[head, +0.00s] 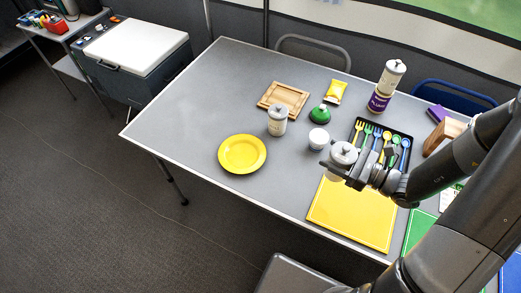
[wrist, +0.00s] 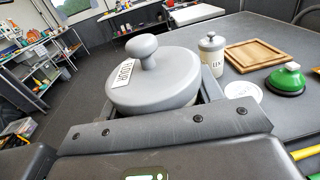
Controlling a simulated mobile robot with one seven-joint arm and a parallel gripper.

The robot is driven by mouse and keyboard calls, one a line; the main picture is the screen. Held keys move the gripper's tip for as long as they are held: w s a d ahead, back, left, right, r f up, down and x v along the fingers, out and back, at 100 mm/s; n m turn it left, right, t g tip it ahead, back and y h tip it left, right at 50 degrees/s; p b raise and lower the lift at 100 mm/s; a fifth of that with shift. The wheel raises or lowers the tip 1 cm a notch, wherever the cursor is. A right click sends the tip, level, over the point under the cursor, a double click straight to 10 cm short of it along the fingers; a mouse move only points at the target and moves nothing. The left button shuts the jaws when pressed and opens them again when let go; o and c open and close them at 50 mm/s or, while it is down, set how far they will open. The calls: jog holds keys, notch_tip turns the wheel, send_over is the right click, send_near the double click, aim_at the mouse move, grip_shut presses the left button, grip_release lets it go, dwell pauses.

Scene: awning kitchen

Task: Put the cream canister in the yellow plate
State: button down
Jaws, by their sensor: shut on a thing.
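My gripper (head: 340,168) is shut on a cream canister (head: 343,154) with a grey knobbed lid. It holds the canister upright, just left of the cutlery tray and by the yellow mat. In the wrist view the canister's round grey lid (wrist: 155,75) and a white label fill the space between the fingers; its lower body is hidden. The yellow plate (head: 222,156) lies empty on the grey table, left of my gripper. I cannot tell the canister's exact height above the table.
A similar canister (head: 277,123) stands between plate and gripper, also in the wrist view (wrist: 212,55). A white cup (head: 319,139), green-topped jar (head: 320,114), wooden tray (head: 263,104), cutlery tray (head: 409,140) and yellow mat (head: 350,215) surround it. The table's left part is clear.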

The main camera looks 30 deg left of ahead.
jog(key=w+a+g, duration=0.1)
jog(key=w+a, duration=0.1)
jog(key=a, duration=0.7)
jog(key=n, duration=0.1)
send_over(238, 153)
notch_tip(238, 153, down, 6)
jog(key=shift+g, duration=0.4)
jog(key=shift+f, duration=2.15)
jog(key=shift+f, duration=0.1)
jog(key=shift+c, duration=2.1)
grip_release()
